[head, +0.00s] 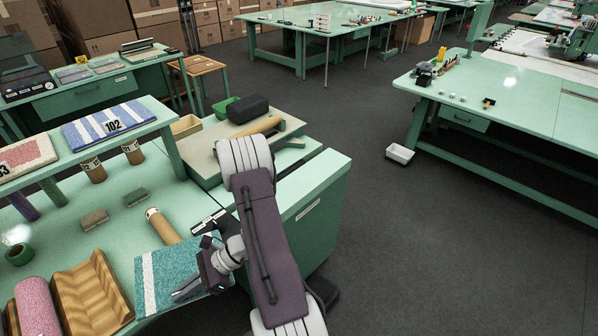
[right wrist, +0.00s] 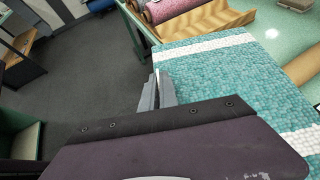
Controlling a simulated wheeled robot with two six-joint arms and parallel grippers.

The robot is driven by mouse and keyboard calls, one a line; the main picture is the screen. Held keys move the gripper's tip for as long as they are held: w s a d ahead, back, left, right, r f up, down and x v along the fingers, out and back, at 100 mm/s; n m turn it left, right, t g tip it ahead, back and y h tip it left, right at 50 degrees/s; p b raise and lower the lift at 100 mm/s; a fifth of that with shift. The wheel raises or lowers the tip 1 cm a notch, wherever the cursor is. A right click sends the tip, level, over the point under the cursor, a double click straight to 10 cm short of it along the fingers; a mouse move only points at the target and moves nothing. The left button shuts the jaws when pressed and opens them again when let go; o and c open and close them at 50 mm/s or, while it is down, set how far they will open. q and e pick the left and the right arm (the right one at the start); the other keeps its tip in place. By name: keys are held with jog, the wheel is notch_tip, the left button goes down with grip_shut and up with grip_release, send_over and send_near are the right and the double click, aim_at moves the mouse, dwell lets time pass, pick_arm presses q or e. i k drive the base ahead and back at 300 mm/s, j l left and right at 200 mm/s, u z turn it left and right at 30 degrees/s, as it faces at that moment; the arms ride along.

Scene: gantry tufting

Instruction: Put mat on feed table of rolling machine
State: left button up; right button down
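A teal mat with white stripes (head: 152,280) lies over the front right of the near green bench in the head view; it fills much of the right wrist view (right wrist: 215,85). My right gripper (head: 184,292) is at the mat's near edge, and its fingers look closed on that edge in the right wrist view (right wrist: 159,90). A machine with a flat pale top (head: 204,152), a tan roller (head: 262,126) and a black box (head: 247,109) stands beyond my right arm; it looks like the rolling machine. My arm hides part of it. My left gripper is not in view.
On the near bench are a wooden cradle (head: 88,292), a pink roll (head: 36,306), a cardboard tube (head: 162,226) and small blocks. A raised shelf holds a blue striped mat marked 102 (head: 100,124). Grey floor (head: 375,240) is clear at the right.

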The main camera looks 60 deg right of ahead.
aim_at(290, 178)
jog(key=l+z, duration=0.25)
jog(key=l, duration=1.2)
jog(key=l+z, duration=0.25)
jog(key=l, duration=1.2)
jog(key=i, duration=0.05)
